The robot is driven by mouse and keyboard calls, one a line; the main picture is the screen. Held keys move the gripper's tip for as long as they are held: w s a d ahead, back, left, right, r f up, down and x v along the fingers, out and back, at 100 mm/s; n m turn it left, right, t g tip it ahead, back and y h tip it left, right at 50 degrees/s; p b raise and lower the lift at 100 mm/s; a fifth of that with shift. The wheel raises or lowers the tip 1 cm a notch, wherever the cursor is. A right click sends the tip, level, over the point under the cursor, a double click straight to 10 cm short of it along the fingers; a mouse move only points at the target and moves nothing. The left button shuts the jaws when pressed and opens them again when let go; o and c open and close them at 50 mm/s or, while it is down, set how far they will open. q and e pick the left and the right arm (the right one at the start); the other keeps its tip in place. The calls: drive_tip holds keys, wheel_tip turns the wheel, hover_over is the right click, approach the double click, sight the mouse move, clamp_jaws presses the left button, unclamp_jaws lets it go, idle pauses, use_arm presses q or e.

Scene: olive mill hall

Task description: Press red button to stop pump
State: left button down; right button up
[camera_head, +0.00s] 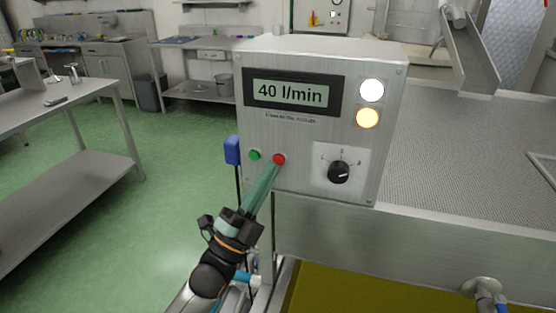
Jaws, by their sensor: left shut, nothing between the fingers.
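The metal control box (300,130) stands in the middle of the view. Its display (291,92) reads "40 l/min". The red button (279,159) is low on its front face, just right of a green button (254,155). A white lamp (372,90) and an amber lamp (367,118) look lit at the upper right. A black knob (340,172) is below them. My left gripper (274,170) is shut and empty, its fingertips at the lower edge of the red button. I cannot tell whether they touch it. My right gripper is not in view.
A wide metal basin with a perforated top (470,150) lies right of the box, with a chute (470,50) above it. A steel table (60,110) stands at the left. A blue item (232,150) is at the box's left side. Green floor between is clear.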

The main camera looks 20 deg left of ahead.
use_arm(q)
drive_tip(key=shift+w, duration=0.1)
idle(0.3)
drive_tip(key=shift+w, duration=0.35)
drive_tip(key=shift+w+b, duration=0.3)
drive_tip(key=shift+w, duration=0.05)
idle(0.6)
drive_tip(key=shift+s+p, duration=0.35)
drive_tip(key=shift+s, duration=0.45)
drive_tip(key=shift+s, duration=0.1)
drive_tip(key=s+p, duration=0.1)
drive_tip(key=s, duration=0.3)
drive_tip(key=shift+s+a+p, duration=0.1)
drive_tip(key=shift+s+p, duration=0.2)
drive_tip(key=shift+s, duration=0.1)
